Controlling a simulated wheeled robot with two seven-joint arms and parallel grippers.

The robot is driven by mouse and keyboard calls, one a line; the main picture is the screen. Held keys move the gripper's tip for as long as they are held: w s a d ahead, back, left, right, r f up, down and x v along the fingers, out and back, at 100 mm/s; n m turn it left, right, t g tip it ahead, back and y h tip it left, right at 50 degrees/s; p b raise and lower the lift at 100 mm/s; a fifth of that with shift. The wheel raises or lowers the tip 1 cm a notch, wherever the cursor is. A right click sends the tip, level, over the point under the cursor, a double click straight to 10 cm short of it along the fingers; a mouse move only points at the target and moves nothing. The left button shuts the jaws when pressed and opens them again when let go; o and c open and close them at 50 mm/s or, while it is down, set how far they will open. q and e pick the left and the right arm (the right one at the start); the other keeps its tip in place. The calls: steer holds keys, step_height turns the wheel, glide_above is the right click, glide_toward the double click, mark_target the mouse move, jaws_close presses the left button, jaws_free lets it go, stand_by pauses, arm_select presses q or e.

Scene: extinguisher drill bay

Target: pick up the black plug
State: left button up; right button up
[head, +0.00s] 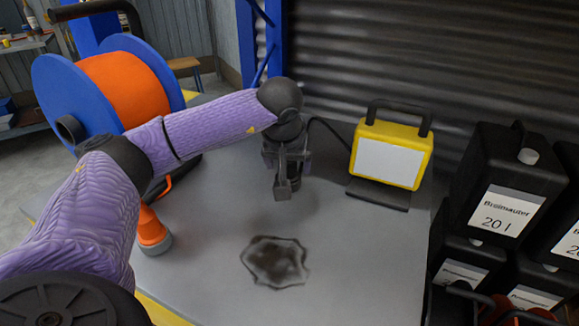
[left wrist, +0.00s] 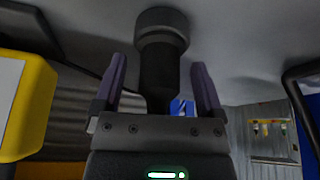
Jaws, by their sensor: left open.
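In the left wrist view, the black plug (left wrist: 160,66) is a dark cylinder with a wider, greyish collar at its far end against the grey surface. It lies between the two purple-sided fingers of my left gripper (head: 290,178), with a visible gap on each side. The gripper is open and points down over the grey table (head: 350,285), left of the yellow work lamp (head: 390,153). In the head view the plug is hidden or merges with the dark gripper. My right gripper is not in view.
An orange cable reel (head: 125,90) with blue flanges stands at the left. An orange plug-like piece with a grey end (head: 153,232) is beside my left arm. Black canisters (head: 508,185) crowd the right. A dark stain (head: 275,262) marks the otherwise clear table front.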

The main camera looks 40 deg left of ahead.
arm_select(q)
jaws_close()
steer(key=shift+r, duration=0.1)
